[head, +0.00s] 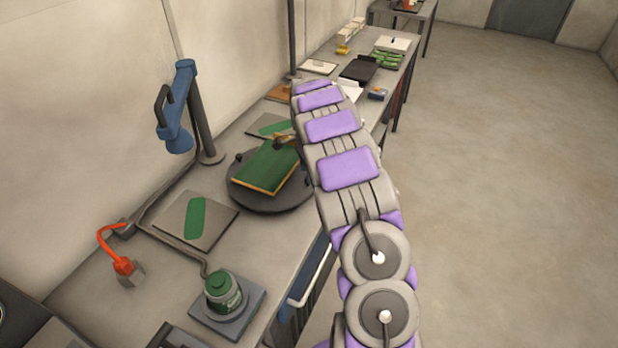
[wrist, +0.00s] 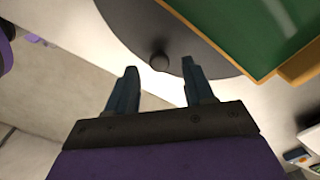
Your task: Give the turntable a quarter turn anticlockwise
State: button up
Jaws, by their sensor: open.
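The turntable (head: 268,202) is a dark round disc on the workbench, right of the blue clamp stand. A green board with a tan edge (head: 266,168) lies on it, turned at an angle. In the wrist view the turntable (wrist: 125,25) shows as a dark disc at the top, with a small dark knob (wrist: 159,61) near its rim and the green board (wrist: 262,28) at the right. My gripper (wrist: 160,78) is open, its two fingers pointing toward the rim on either side of the knob's direction. The knob appears just beyond the fingertips. My arm hides the turntable's right side in the head view.
A grey mat with a green piece (head: 225,212) and a green jar (head: 222,290) lie nearer. Several trays and boxes fill the bench's far end. Open floor (head: 490,200) lies to the right.

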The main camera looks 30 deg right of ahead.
jog(key=shift+a+f, duration=0.25)
jog(key=shift+f, duration=0.25)
jog(key=shift+a+f, duration=0.2)
jog(key=shift+f, duration=0.45)
jog(key=shift+d+f, duration=0.25)
jog(key=shift+d, duration=0.65)
jog(key=shift+c, duration=0.2)
jog(key=shift+a+r, duration=0.15)
jog(key=shift+a, duration=0.55)
jog(key=c, duration=0.6)
jog(key=shift+d, duration=0.1)
jog(key=c, duration=0.3)
jog(key=shift+d, duration=0.25)
grip_shut()
